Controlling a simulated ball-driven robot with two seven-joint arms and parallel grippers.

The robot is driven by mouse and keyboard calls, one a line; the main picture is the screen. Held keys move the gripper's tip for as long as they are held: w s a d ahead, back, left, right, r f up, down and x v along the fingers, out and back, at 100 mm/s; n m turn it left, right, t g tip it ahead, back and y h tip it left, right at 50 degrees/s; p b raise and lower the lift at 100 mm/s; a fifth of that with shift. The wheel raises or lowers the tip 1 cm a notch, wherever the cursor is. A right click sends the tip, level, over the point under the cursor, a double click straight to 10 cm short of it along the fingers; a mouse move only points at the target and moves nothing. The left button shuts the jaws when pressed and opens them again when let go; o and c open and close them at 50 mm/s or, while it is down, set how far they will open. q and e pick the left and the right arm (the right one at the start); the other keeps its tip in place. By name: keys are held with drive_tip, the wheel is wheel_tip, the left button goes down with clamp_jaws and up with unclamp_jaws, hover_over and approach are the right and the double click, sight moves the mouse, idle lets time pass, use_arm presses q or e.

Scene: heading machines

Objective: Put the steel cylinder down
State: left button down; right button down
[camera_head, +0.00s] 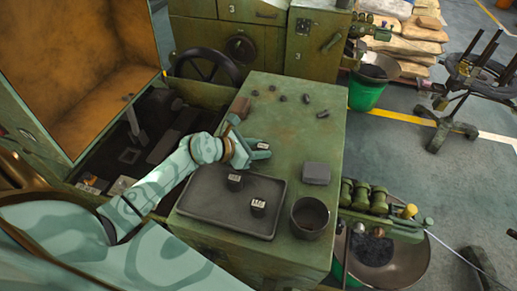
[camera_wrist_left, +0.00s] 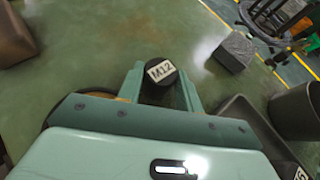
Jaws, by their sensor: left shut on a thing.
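A dark steel cylinder (camera_head: 262,146) with a white label is between the fingers of my left gripper (camera_head: 249,147), which is shut on it. In the left wrist view the same cylinder (camera_wrist_left: 158,86) shows its label, M12, between the two fingers of the left gripper (camera_wrist_left: 161,79). It is over the green bench top (camera_head: 290,135), behind the tray; I cannot tell whether it touches the surface. Two similar labelled cylinders, one (camera_head: 235,182) at the left and one (camera_head: 258,208) at the right, stand in the dark tray (camera_head: 205,212). My right gripper is not in view.
A grey block (camera_head: 317,173) and a dark round pot (camera_head: 310,217) are on the bench's right side. A brown block (camera_head: 240,107) and several small dark pieces (camera_head: 306,98) lie at the back. The bench between the small pieces and grey block is clear.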

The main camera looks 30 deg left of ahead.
use_arm(q)
drive_tip(key=shift+r, duration=0.1)
drive_tip(key=c, duration=1.1)
unclamp_jaws()
drive_tip(key=shift+o, duration=0.8)
